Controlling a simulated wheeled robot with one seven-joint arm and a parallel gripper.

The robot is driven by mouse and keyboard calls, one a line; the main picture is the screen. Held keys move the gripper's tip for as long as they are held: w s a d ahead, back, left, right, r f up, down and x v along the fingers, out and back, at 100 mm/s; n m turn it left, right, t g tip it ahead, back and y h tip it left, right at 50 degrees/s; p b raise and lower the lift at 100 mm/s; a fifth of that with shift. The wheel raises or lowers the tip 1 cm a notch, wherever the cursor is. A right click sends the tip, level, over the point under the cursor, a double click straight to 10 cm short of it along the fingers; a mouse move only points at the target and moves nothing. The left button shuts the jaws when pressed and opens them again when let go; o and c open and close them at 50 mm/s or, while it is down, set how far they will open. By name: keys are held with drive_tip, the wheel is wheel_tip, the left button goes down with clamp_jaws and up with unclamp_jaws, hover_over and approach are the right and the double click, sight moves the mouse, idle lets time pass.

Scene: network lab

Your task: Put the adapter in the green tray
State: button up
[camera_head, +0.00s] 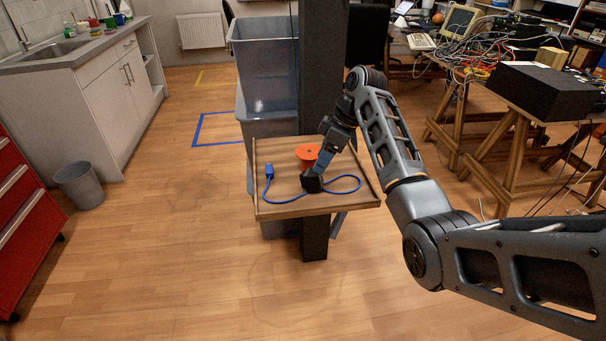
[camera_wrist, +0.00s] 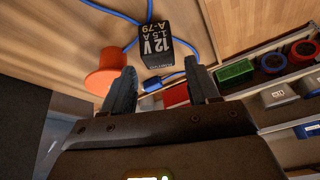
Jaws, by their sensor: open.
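The adapter is a small black block (camera_wrist: 152,45) with "12 V 1.5 A A-79" printed on its face. In the wrist view it stands on the wooden surface just beyond my fingertips. In the head view a dark block (camera_head: 312,184) at the end of my arm appears to be the adapter. My gripper (camera_wrist: 163,83) is open, its two fingers apart with nothing held between them. A small green container (camera_wrist: 235,72) shows at right in the wrist view; I cannot tell whether it is the green tray.
A blue cable (camera_head: 284,202) loops over the rimmed wooden board (camera_head: 290,212), near an orange spool (camera_head: 307,153). A dark column (camera_head: 322,60) and grey crates (camera_head: 270,60) stand behind. Red and blue items (camera_wrist: 272,62) sit near the green container.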

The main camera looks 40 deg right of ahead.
sight(312, 176)
drive_tip(key=p+x, duration=0.1)
drive_tip(key=x, duration=0.6)
drive_tip(key=shift+w+f, duration=0.1)
drive_tip(key=shift+f, duration=0.2)
drive_tip(key=shift+d, duration=0.1)
drive_tip(key=c, duration=0.9)
drive_tip(key=shift+r, duration=0.1)
drive_tip(key=shift+c, duration=0.2)
drive_tip(key=shift+r, duration=0.1)
